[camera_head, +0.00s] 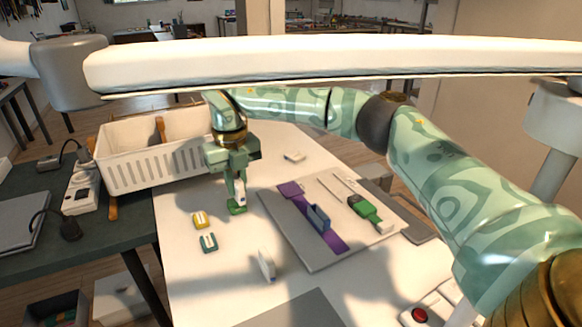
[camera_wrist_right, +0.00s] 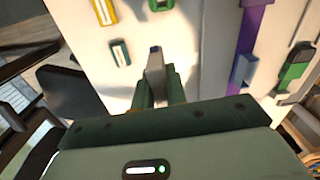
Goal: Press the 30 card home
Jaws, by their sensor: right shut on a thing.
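My right gripper (camera_head: 238,204) points down over the white table, left of the grey board. Its green fingers also show in the right wrist view (camera_wrist_right: 156,92), shut on a small grey-white piece (camera_wrist_right: 155,63) with a dark end. I cannot read a number on it, so I cannot tell if it is the 30 card. A yellow piece (camera_head: 202,220) and a teal piece (camera_head: 208,243), both with white inserts, lie on the table in front of the gripper. No 30 is readable anywhere. My left gripper is out of view; a white arm crosses the top.
The grey board (camera_head: 290,246) carries a purple strip (camera_head: 292,195), a blue block (camera_head: 319,218) and a green tool (camera_head: 363,207). A white basket (camera_head: 150,166) stands at back left. A white piece (camera_head: 266,265) stands at the front. A red button (camera_head: 420,315) is at front right.

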